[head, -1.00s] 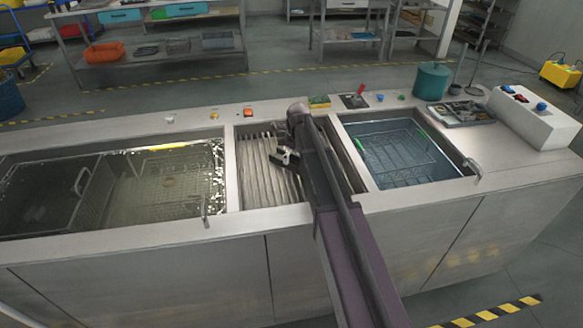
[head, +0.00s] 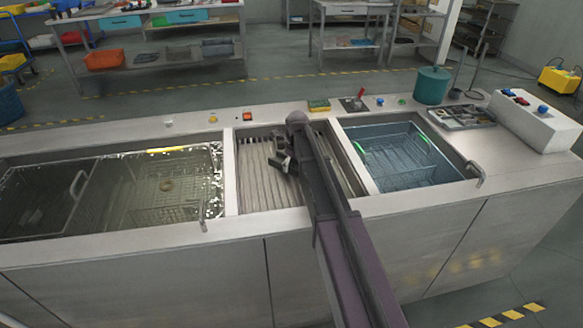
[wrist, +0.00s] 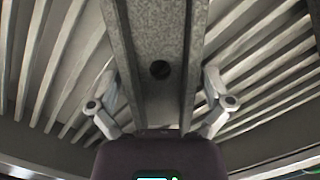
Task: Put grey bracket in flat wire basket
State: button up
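The grey bracket (wrist: 158,45) shows in the wrist view as a long metal channel with a dark round hole, over the ribbed drain area. Wire baskets sit in the left tank (head: 165,190) and in the right blue tank (head: 405,165); which one is the flat basket I cannot tell for sure.
The ribbed drain (head: 255,180) lies between the tanks, with raised steel rims around it. A green pot (head: 433,86), a parts tray (head: 462,116) and a white control box (head: 535,118) stand at the back right. A sponge (head: 318,105) lies behind the drain.

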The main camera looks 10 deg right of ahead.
jog(key=c, duration=1)
jog(key=shift+r, duration=0.15)
notch_tip(320, 180, up, 10)
jog(key=p, duration=1)
